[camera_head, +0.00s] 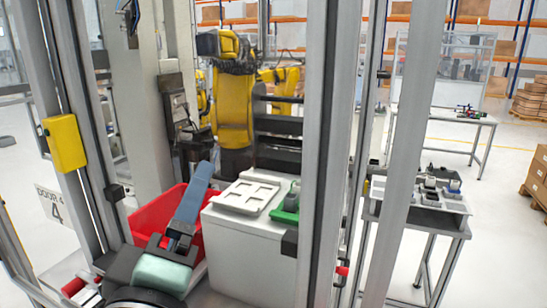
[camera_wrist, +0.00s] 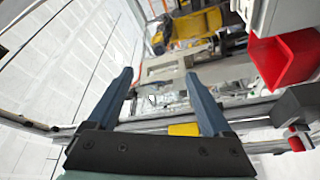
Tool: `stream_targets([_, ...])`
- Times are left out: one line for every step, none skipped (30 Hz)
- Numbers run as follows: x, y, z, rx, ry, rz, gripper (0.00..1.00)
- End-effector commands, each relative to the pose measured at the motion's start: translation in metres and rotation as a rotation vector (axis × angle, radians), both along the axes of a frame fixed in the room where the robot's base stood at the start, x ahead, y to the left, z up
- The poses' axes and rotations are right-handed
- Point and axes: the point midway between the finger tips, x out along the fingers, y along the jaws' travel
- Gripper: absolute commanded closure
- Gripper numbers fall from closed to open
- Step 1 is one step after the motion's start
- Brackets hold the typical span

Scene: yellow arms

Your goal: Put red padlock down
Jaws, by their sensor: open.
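My gripper (camera_wrist: 159,76) is open, with its two blue fingers apart and nothing between them. In the head view my gripper (camera_head: 202,170) points up and away in front of the red bin, and one finger largely covers the other. A small red piece (camera_wrist: 296,143) beside a dark block is at the right edge of the wrist view, apart from the fingers. Another small red piece (camera_head: 343,270) is by the frame post in the head view. Both are too small to tell whether either is the red padlock.
A red bin (camera_head: 150,218) stands beside a white cabinet (camera_head: 245,250) with a pale tray (camera_head: 248,194) and a green item (camera_head: 287,207) on top. Metal posts (camera_head: 318,150) stand close around. A yellow box (camera_head: 65,143) is on the left post. A yellow robot arm (camera_head: 235,100) stands behind.

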Motion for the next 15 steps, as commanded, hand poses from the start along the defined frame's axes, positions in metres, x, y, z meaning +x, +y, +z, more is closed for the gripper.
stream_targets([-0.002, -0.016, 0.033, 0.159, -0.097, 0.032, 0.16])
stream_targets([-0.005, -0.024, 0.051, 0.257, -0.153, 0.064, 0.16])
stream_targets([-0.010, -0.035, 0.075, 0.381, -0.226, 0.111, 0.16])
stream_targets([-0.015, -0.042, 0.091, 0.468, -0.277, 0.152, 0.16])
stream_targets([-0.021, -0.049, 0.107, 0.550, -0.326, 0.192, 0.16])
stream_targets([-0.030, -0.058, 0.126, 0.647, -0.385, 0.248, 0.16])
stream_targets([-0.036, -0.064, 0.138, 0.713, -0.426, 0.290, 0.16])
stream_targets([-0.043, -0.070, 0.150, 0.770, -0.462, 0.332, 0.16])
stream_targets([-0.052, -0.076, 0.163, 0.837, -0.503, 0.383, 0.16])
stream_targets([-0.057, -0.080, 0.171, 0.879, -0.529, 0.418, 0.16])
stream_targets([-0.063, -0.084, 0.178, 0.914, -0.549, 0.450, 0.16])
stream_targets([-0.069, -0.087, 0.185, 0.953, -0.571, 0.486, 0.16])
stream_targets([-0.072, -0.089, 0.188, 0.975, -0.584, 0.507, 0.16])
stream_targets([-0.075, -0.091, 0.192, 0.991, -0.594, 0.523, 0.16])
stream_targets([-0.077, -0.092, 0.195, 1.008, -0.602, 0.540, 0.16])
